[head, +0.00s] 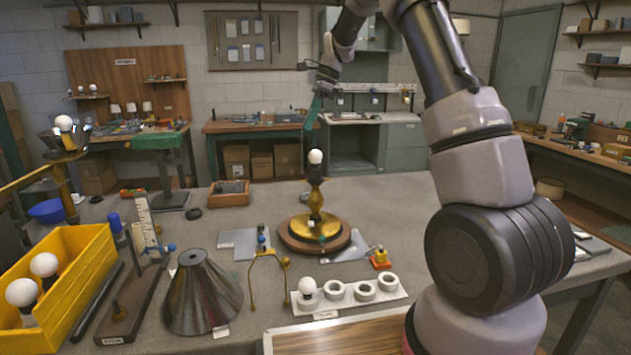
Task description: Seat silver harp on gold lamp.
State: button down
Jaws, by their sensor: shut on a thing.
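The gold lamp (317,222) stands upright on a round wooden base near the middle of the table, with a black socket and a white bulb (315,157) on top. My gripper (316,98) is high above and behind the bulb, apart from the lamp. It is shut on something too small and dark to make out. A narrow teal piece points down from its end; I cannot tell whether this is a finger or a held thing. I cannot make out a silver harp. A gold-coloured wire harp (252,282) stands at the table's front, left of the lamp.
A metal cone shade (203,292), a yellow bin (75,268) with bulbs and a post stand (137,290) fill the left. A white ring holder (362,293) with one bulb stands in front of the lamp. My arm covers the right side.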

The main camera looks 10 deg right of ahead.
jog(key=shift+f, duration=1.2)
dwell(1.7)
jog(key=c, duration=0.6)
grip_release()
jog(key=shift+r, duration=0.1)
